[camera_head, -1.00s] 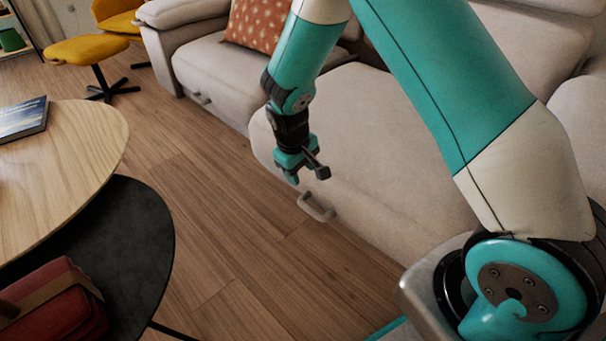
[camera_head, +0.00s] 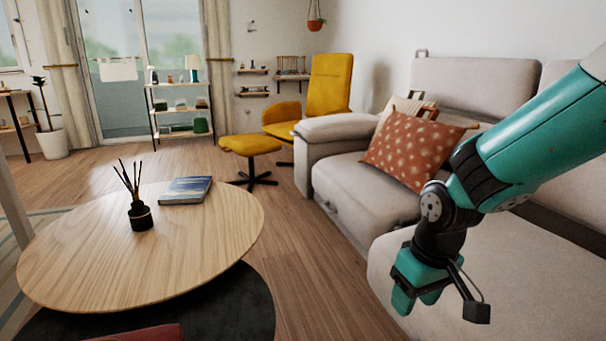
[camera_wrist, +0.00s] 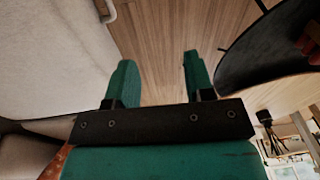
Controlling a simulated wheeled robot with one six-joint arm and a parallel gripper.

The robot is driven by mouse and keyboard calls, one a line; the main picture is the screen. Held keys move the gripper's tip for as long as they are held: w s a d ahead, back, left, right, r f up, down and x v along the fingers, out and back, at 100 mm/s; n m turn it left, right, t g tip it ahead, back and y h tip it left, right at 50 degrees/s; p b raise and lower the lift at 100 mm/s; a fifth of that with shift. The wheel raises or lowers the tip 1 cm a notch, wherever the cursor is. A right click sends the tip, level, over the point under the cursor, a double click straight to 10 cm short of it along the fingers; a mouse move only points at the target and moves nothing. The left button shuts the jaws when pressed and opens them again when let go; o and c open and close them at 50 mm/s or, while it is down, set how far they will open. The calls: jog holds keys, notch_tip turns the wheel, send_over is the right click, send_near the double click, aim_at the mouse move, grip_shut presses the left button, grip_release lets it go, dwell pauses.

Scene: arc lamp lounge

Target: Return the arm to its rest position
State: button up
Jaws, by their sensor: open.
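My teal arm comes in from the right in the head view, in front of the sofa. My gripper (camera_head: 418,296) hangs from it, pointing down near the front edge of the sofa seat. In the wrist view my gripper (camera_wrist: 157,80) shows two teal fingers spread apart with only wood floor between them. It is open and empty, and its fingers touch nothing that I can see.
The grey sofa (camera_head: 350,193) lies close beside and behind my arm, with an orange patterned cushion (camera_head: 412,150) on it. A round wooden table (camera_head: 205,245) stands left, above a dark lower table (camera_head: 250,305). Bare floor (camera_head: 300,260) lies between table and sofa.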

jog(key=s+a+r+n+y, duration=0.1)
jog(key=s+a+r+y, duration=0.1)
jog(key=s+r, duration=0.55)
jog(key=s+a+r+n+y, duration=0.15)
jog(key=s+r, duration=0.25)
jog(key=s, duration=0.6)
notch_tip(320, 180, up, 38)
jog(key=p, duration=3.8)
jog(key=shift+s+a+g+p, duration=0.15)
jog(key=shift+a+g+p, duration=0.15)
jog(key=shift+a+g, duration=0.1)
jog(key=shift+f+h, duration=0.1)
jog(key=shift+h, duration=0.15)
